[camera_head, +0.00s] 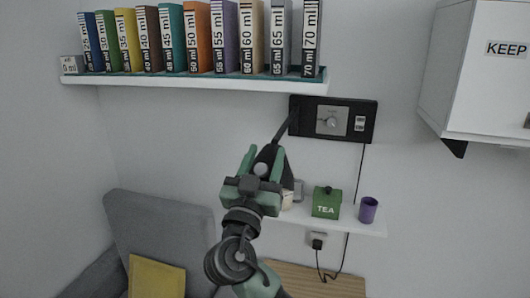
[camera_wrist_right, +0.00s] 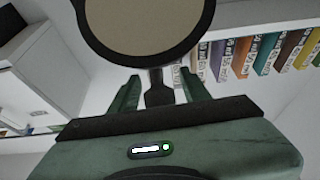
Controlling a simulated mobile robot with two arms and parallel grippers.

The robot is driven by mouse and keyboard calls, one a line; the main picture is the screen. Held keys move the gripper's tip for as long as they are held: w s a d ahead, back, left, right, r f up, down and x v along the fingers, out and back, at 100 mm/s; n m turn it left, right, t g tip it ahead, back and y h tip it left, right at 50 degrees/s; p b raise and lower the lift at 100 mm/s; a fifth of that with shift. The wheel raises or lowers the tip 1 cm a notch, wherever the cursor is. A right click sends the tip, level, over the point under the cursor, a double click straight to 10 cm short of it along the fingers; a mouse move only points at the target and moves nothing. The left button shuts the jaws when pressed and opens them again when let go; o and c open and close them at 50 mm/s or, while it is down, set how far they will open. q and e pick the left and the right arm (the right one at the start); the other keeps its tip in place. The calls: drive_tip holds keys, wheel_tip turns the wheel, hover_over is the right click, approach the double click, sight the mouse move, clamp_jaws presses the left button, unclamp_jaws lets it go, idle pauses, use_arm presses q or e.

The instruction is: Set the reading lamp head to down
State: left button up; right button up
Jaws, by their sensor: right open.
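The reading lamp is mounted on a black wall panel (camera_head: 365,118) with a dial and a small switch. Its thin dark arm (camera_head: 284,127) slants down and left to the black lamp head (camera_head: 267,153), partly hidden by my right gripper. In the right wrist view, the lamp head (camera_wrist_right: 150,22) shows as a large round beige face with a black rim, beyond the fingertips, and a dark stem (camera_wrist_right: 157,88) runs between the fingers. My right gripper (camera_head: 263,156) is open, its green fingers on either side of the stem; contact cannot be told. My left gripper is not in view.
A shelf of labelled binders (camera_head: 200,83) hangs above left, and a white cabinet (camera_head: 480,70) is at right. A low shelf holds a green tea box (camera_head: 326,203) and a purple cup (camera_head: 368,210). A grey chair (camera_head: 160,230) with a yellow cushion (camera_head: 155,278) stands lower left.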

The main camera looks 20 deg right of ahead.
clamp_jaws()
drive_tip(key=shift+f, duration=0.1)
idle(1.3)
